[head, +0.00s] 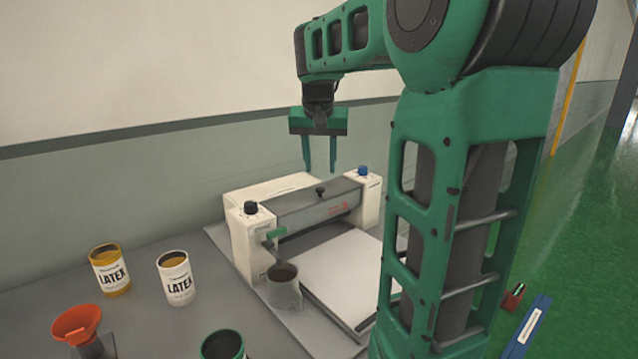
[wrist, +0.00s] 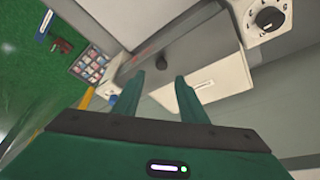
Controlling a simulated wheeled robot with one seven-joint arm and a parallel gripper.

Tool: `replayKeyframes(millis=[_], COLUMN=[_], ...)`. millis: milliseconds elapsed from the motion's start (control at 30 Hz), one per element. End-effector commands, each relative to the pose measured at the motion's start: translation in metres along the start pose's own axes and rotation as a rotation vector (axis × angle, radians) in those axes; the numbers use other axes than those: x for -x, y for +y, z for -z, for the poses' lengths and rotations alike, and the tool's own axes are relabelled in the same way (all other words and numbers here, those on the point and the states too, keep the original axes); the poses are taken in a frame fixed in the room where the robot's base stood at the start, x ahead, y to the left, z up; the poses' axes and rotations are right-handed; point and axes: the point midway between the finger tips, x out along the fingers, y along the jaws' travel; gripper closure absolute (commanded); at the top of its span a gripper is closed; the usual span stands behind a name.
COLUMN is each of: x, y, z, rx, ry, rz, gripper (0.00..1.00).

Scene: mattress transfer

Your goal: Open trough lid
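The white coating machine (head: 250,245) stands on the grey table. Its grey trough lid (head: 300,208) spans between the two white end blocks and looks closed. A small black knob (head: 320,192) stands on the lid; the knob also shows in the wrist view (wrist: 161,63). My gripper (head: 320,166) hangs above the machine with its fingers pointing down, clear of the lid. In the wrist view its two fingers (wrist: 160,79) are apart with nothing between them, and the knob lies beyond the fingertips.
A black dial (head: 250,207) and a blue dial (head: 363,171) top the end blocks. A cup (head: 284,290) stands in front of the machine. Latex cans (head: 109,272) (head: 175,280), a red funnel (head: 77,325) and a green can (head: 222,346) stand at left. A wall rises behind.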

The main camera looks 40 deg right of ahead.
Motion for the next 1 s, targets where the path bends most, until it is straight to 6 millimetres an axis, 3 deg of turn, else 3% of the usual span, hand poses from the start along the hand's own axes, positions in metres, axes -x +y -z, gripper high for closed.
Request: replayKeyframes(millis=[200, 400, 833, 1000], x=[-0.040, -0.063, -0.072, -0.072], y=[-0.005, -0.006, -0.006, -0.006], z=[-0.003, -0.003, -0.003, -0.003], rx=[0.007, 0.009, 0.009, 0.010], ry=[-0.003, -0.001, 0.000, 0.000], rz=[0.001, 0.003, 0.004, 0.004], gripper=[0.61, 0.61, 0.61, 1.00])
